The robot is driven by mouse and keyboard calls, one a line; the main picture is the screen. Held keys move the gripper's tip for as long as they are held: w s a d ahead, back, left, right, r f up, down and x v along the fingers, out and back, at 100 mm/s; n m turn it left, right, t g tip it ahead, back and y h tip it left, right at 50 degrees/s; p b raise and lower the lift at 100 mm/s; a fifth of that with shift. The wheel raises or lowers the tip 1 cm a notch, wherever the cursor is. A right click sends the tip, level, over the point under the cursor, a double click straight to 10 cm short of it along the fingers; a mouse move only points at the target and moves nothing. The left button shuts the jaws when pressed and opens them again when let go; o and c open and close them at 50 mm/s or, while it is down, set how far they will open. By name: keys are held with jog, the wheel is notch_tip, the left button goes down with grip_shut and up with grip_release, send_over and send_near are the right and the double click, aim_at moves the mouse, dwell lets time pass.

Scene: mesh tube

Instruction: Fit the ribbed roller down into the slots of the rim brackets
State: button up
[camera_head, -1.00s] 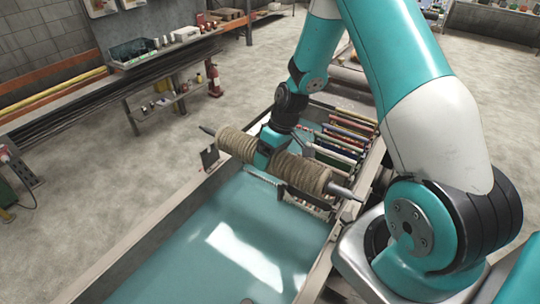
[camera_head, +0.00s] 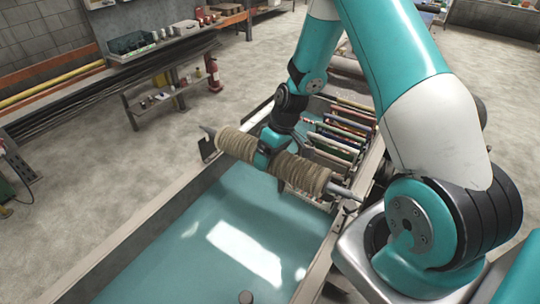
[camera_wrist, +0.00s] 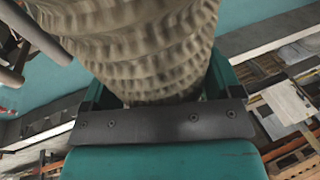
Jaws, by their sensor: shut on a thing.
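The tan ribbed roller (camera_head: 309,176) lies across the blue-lined trough, with thin grey shaft ends at both sides. My gripper (camera_head: 265,157) is shut around its middle, and in the wrist view the ribbed roller (camera_wrist: 135,45) fills the space in front of the teal gripper body. The dark left rim bracket (camera_head: 207,150) stands at the far rim, close to the left shaft end; I cannot tell whether they touch. The right shaft end (camera_head: 341,191) is over the near rim. The bracket there is not clear to me.
A shelf unit (camera_head: 170,98) stands beyond a clear floor.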

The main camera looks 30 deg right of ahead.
jog(key=shift+f+b, duration=1.5)
jog(key=shift+f, duration=0.55)
jog(key=o, duration=1.2)
jog(key=shift+o, duration=0.2)
jog(key=w+b+v, duration=0.1)
jog(key=b+v, duration=0.3)
jog(key=v, duration=1.3)
jog(key=s+a+r+n+b, duration=0.1)
jog(key=s+a+r, duration=0.15)
jog(key=a, duration=0.35)
jog(key=s+a+r, duration=0.2)
jog(key=s+a, duration=0.2)
jog(key=a, duration=0.3)
jog(key=s+a+n, duration=0.1)
jog(key=s+a, duration=0.4)
jog(key=s, duration=0.3)
jog(key=s+a+b, duration=0.1)
jog(key=s+a, duration=0.4)
jog(key=s, duration=0.3)
jog(key=shift+s+r+n, duration=0.3)
jog(key=shift+n, duration=0.1)
